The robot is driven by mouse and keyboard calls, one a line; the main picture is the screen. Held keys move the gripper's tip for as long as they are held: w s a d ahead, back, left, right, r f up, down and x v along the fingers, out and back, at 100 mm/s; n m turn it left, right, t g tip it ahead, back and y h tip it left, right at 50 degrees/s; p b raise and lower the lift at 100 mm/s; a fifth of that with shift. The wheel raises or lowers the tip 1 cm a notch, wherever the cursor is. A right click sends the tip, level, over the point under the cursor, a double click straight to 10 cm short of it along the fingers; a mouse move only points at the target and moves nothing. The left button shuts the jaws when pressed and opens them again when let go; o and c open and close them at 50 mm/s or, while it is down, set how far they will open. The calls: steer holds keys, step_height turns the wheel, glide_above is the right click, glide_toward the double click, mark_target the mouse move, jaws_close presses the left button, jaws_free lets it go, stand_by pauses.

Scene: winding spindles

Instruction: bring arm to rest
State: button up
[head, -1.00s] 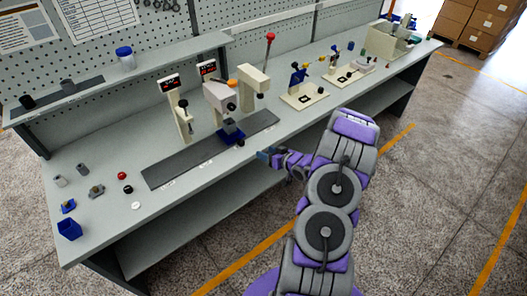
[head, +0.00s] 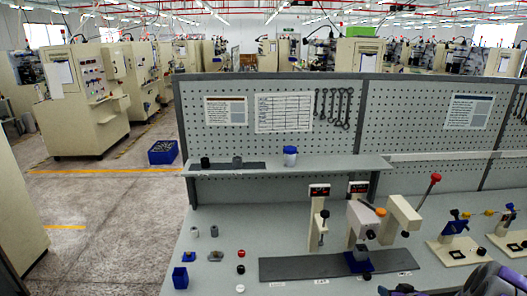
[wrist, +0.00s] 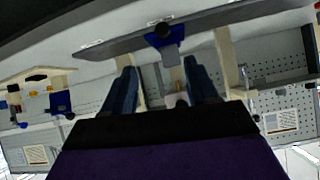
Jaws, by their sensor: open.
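My gripper (wrist: 162,88) shows in the wrist view as two dark blue fingers, spread apart with nothing between them. In the head view only a small part of my gripper and the purple-grey arm show, at the bottom right edge, in front of the bench. The wrist picture looks upside down. Beyond the fingers it shows a blue fixture (wrist: 165,36) with a grey block, on a dark strip. The same blue fixture (head: 359,263) stands on the dark mat in the head view. My gripper is apart from it.
The grey workbench (head: 215,280) carries presses with displays (head: 319,190), a red-knobbed lever press (head: 404,215), a blue bin (head: 180,278) and small loose parts. A pegboard (head: 280,150) and shelf (head: 300,167) stand behind. Open floor (head: 110,210) lies left, with machines beyond.

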steer(key=s+a+r+g+h+b, duration=0.25)
steer(key=s+a+r+g, duration=0.45)
steer(key=s+a+r, duration=0.55)
steer(key=s+a+r+g+y, duration=0.1)
steer(key=s+a+r+g, duration=0.1)
steer(key=s+a, duration=0.7)
steer(key=s+a+r+n+g+y+b, duration=0.1)
steer(key=s+a+r+g, duration=0.2)
steer(key=s+a, duration=0.7)
steer(key=s+r, duration=0.1)
steer(key=s, duration=0.6)
steer(key=shift+s+a+r+g, duration=0.25)
steer(key=shift+s+a+g, duration=0.05)
steer(key=shift+s, duration=0.05)
steer(key=shift+y, duration=0.25)
